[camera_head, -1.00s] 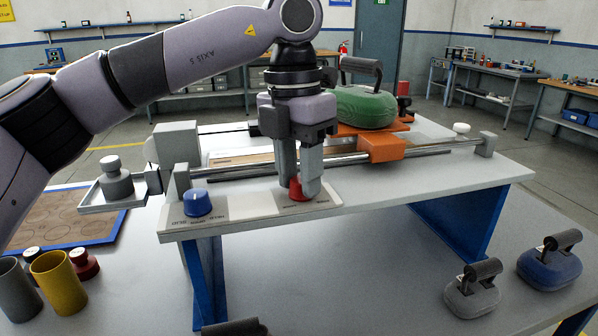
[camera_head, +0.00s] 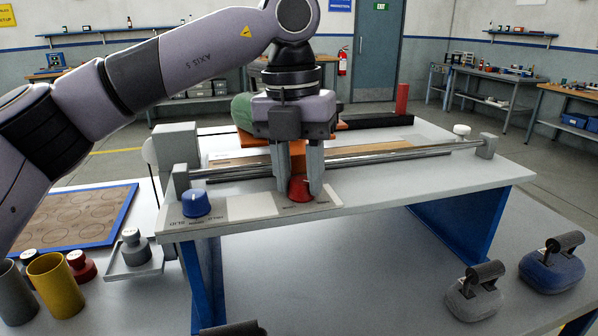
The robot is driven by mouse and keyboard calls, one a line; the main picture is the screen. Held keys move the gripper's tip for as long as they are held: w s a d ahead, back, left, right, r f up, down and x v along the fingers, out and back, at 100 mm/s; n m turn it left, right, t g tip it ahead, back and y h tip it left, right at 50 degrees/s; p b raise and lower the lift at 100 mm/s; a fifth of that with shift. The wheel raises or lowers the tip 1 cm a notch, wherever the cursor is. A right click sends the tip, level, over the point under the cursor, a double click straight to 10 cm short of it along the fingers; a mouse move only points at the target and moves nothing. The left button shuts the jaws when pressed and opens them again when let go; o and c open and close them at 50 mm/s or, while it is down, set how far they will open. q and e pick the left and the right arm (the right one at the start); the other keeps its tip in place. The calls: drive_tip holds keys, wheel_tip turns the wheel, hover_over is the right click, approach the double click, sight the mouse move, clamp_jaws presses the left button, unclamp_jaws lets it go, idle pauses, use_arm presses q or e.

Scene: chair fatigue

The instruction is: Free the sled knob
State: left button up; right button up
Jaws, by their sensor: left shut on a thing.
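A red knob (camera_head: 299,189) sits on the pale label plate (camera_head: 250,207) at the front edge of the white bench. My left gripper (camera_head: 299,190) points down with one finger on each side of the red knob, shut on it. A blue knob (camera_head: 196,203) with a light pointer mark stands at the plate's left end; the lettering is too small to read surely. The orange sled (camera_head: 297,152) is mostly hidden behind my gripper. A green weight (camera_head: 242,112) shows at the gripper's left. My right gripper is not in view.
Chrome rails (camera_head: 400,153) run across the bench. A small tray (camera_head: 134,262) with a grey weight (camera_head: 134,246) is at the left. A yellow cup (camera_head: 56,283), a grey weight (camera_head: 473,292) and a blue weight (camera_head: 551,266) stand on the lower table.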

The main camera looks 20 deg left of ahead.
sight(295, 180)
use_arm(q)
drive_tip(key=o, duration=1)
drive_tip(key=shift+o, duration=0.2)
drive_tip(key=shift+r, duration=0.1)
drive_tip(key=r, duration=0.7)
drive_tip(key=shift+a+p, duration=0.25)
drive_tip(key=shift+p, duration=0.05)
